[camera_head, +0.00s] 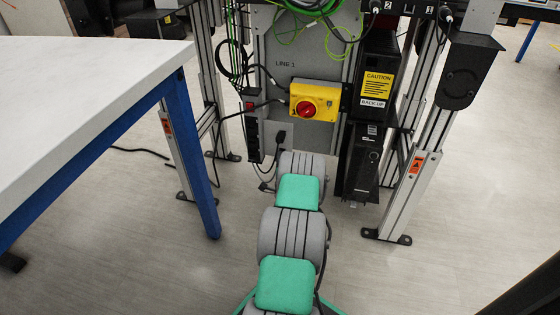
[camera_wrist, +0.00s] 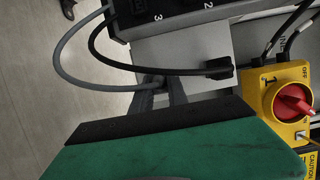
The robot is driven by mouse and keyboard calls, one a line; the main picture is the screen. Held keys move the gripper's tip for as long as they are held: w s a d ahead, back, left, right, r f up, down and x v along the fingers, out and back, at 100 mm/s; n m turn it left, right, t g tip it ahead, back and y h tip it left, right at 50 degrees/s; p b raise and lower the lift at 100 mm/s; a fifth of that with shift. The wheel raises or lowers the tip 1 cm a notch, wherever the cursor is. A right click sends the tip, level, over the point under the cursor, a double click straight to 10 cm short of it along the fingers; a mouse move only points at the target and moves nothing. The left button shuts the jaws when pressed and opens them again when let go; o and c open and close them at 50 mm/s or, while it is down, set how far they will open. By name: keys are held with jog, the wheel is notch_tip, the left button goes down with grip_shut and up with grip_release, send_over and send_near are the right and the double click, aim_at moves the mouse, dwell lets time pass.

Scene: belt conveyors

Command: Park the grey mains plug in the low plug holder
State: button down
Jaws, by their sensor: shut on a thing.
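In the wrist view, my gripper (camera_wrist: 160,88) has its two dark fingers closed around the grey mains plug (camera_wrist: 154,80), which is mostly hidden between them. A grey cable (camera_wrist: 66,72) loops from the plug's left side up to the socket strip. The plug is in front of the lower end of a pale grey plate (camera_wrist: 190,46). The low plug holder cannot be made out behind the fingers, so I cannot tell whether the plug is seated. A black plug (camera_wrist: 218,68) is higher on the plate. In the head view, my arm hides the gripper.
The black socket strip (camera_head: 252,130) stands left of the plate (camera_head: 270,130). A yellow switch box with a red knob (camera_head: 314,100) is above right. A black backup unit (camera_head: 372,120) stands to the right. A white table (camera_head: 80,85) with blue legs is on the left.

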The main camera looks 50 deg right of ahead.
jog(key=shift+w+d, duration=0.2)
jog(key=shift+d, duration=0.3)
dwell(0.3)
jog(key=c, duration=1.2)
grip_release()
